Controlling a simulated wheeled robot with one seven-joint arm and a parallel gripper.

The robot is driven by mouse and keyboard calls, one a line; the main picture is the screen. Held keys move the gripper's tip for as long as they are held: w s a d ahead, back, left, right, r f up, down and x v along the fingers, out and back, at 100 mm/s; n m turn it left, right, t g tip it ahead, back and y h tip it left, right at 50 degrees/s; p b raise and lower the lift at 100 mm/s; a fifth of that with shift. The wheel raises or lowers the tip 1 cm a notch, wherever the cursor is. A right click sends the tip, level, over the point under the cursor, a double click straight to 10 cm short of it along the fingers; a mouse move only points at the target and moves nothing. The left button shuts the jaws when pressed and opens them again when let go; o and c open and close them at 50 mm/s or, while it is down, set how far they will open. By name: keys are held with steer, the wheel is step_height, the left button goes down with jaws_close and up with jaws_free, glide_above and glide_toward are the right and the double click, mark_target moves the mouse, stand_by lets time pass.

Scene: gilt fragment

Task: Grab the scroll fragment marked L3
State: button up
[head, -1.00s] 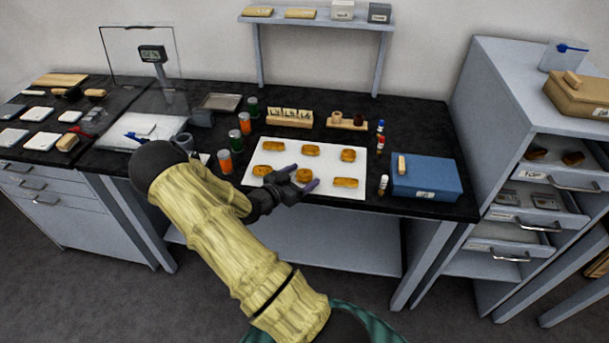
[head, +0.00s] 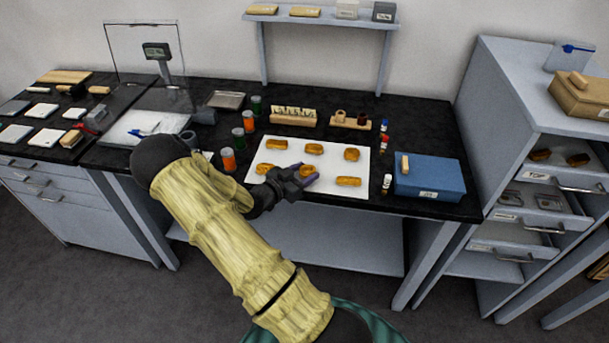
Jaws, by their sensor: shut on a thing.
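Several brown-gold scroll fragments lie in two rows on a white sheet (head: 330,155) on the black bench. My gripper (head: 306,177) is over the front row and shut on the middle fragment (head: 307,170), which is partly hidden by the fingers. To its left lies a front-row fragment (head: 265,168), and to its right another fragment (head: 348,181). The back row holds a left fragment (head: 276,144), a middle one (head: 314,149) and a right one (head: 352,154). No L3 marking can be read at this size.
A blue box (head: 428,177) stands right of the sheet, with small vials (head: 387,183) between. Orange and green jars (head: 228,160) stand left of it. A wooden rack (head: 293,117) is behind. Open drawers (head: 560,180) jut out at the right.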

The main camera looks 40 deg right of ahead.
mark_target(304, 171)
step_height(304, 171, up, 9)
steer(key=shift+f, duration=0.1)
stand_by(0.7)
